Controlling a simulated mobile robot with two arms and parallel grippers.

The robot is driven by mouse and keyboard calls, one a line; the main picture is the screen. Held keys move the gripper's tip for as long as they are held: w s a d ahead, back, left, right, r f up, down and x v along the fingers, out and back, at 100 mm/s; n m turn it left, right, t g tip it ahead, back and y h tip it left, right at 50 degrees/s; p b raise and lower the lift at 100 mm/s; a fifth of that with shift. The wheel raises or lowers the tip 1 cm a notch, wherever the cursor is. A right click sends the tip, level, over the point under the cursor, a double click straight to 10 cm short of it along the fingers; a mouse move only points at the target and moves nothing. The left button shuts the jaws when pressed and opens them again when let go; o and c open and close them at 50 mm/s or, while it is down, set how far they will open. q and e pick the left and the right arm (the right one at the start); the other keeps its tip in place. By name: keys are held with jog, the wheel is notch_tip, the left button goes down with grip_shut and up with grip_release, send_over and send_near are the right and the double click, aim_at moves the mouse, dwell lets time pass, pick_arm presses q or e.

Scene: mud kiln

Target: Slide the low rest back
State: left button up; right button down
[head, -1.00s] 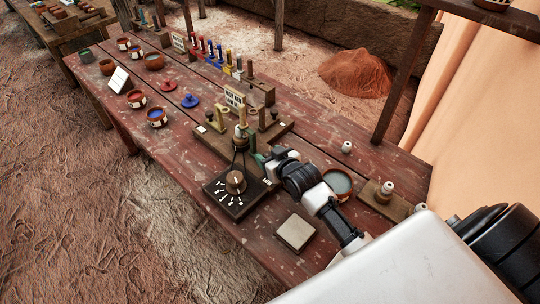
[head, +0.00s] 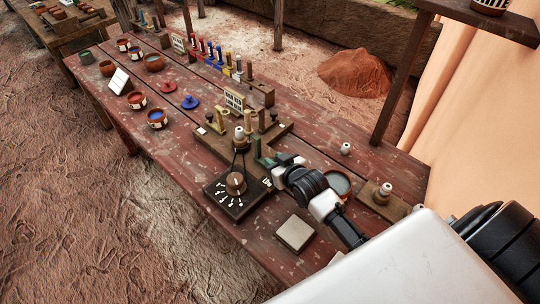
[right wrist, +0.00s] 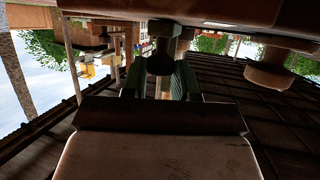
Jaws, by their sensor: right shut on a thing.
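A low green rest (head: 257,148) stands on the wooden base (head: 208,143) near the middle of the table, in the head view. My right gripper (head: 268,160) is shut on it from the near right side; the fingers hide its lower part. In the right wrist view, the green piece (right wrist: 178,82) shows between my fingers. A pale, brown-banded piece (head: 240,139) stands just left of the rest. An olive-yellow rest (head: 221,117) stands further back on the base. My left gripper is not in view.
A dark dial board (head: 235,204) lies in front of the base. A pale square tile (head: 295,233) and a bowl of grey-green stuff (head: 339,183) lie near my right arm. Several coloured pegs and small bowls fill the table's far left. The front right tabletop is partly clear.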

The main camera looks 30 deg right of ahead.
jog(key=shift+s+d+f+p, duration=0.1)
jog(key=shift+s+d+p, duration=0.1)
jog(key=shift+s, duration=0.3)
jog(key=shift+s+d+p, duration=0.15)
jog(key=shift+s+d, duration=0.05)
jog(key=shift+s, duration=0.3)
jog(key=c, duration=1.2)
grip_release()
jog(key=o, duration=0.3)
jog(key=shift+s, duration=0.15)
jog(key=shift+o, duration=0.2)
